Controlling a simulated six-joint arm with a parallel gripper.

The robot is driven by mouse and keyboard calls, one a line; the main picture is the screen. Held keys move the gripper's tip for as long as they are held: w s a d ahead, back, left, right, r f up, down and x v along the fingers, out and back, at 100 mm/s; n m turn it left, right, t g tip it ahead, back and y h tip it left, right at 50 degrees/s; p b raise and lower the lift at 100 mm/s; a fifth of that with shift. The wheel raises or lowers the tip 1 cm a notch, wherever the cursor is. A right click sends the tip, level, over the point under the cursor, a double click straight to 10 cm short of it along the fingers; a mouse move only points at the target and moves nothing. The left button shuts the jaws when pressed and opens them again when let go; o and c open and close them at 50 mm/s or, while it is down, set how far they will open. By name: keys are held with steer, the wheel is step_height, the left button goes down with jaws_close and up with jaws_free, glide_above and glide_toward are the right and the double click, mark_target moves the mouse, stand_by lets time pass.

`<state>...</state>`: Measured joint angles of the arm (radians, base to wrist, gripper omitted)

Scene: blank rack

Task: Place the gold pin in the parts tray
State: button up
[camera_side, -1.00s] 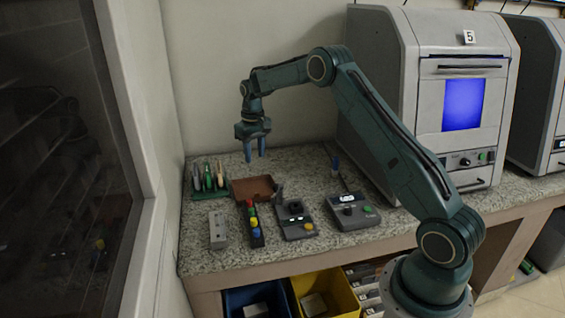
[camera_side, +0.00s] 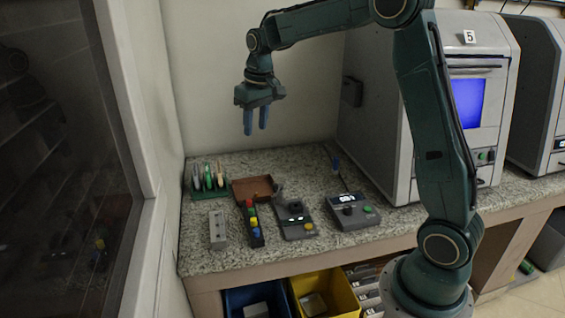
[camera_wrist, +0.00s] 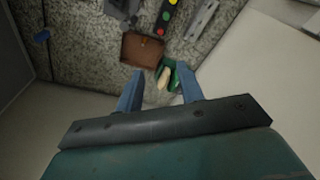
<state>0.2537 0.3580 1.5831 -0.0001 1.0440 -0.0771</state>
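The brown parts tray (camera_side: 240,197) lies open on the speckled counter. It also shows in the wrist view (camera_wrist: 131,52), with a tiny yellowish speck inside that may be the gold pin; it is too small to be sure. My gripper (camera_side: 255,131) hangs well above the tray, fingers pointing down and apart, with nothing visible between them. In the wrist view my gripper (camera_wrist: 160,77) is also open. A green rack (camera_side: 209,192) with several upright coloured tools stands just left of the tray. No pin can be made out clearly in the side view.
In front of the tray are a grey block (camera_side: 217,229), a strip of coloured buttons (camera_side: 254,225) and a dark joystick box (camera_side: 295,220). A display box (camera_side: 352,211) and a large grey machine (camera_side: 412,90) stand to the right. A wall backs the counter.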

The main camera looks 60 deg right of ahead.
steer(key=s+a+r+n+t, duration=0.1)
steer(key=s+a+r, duration=0.3)
steer(key=s, duration=0.3)
steer(key=s+a+r+t, duration=0.1)
steer(key=s+a+r, duration=0.25)
steer(key=s, duration=0.45)
steer(key=s+a+f+t, duration=0.1)
steer(key=s+a+f, duration=0.1)
steer(key=s, duration=0.5)
steer(key=s+a+f+n, duration=0.1)
steer(key=s+a+f, duration=0.1)
steer(key=s, duration=0.5)
steer(key=shift+s+a+t, duration=0.3)
steer(key=shift+a+t, duration=0.1)
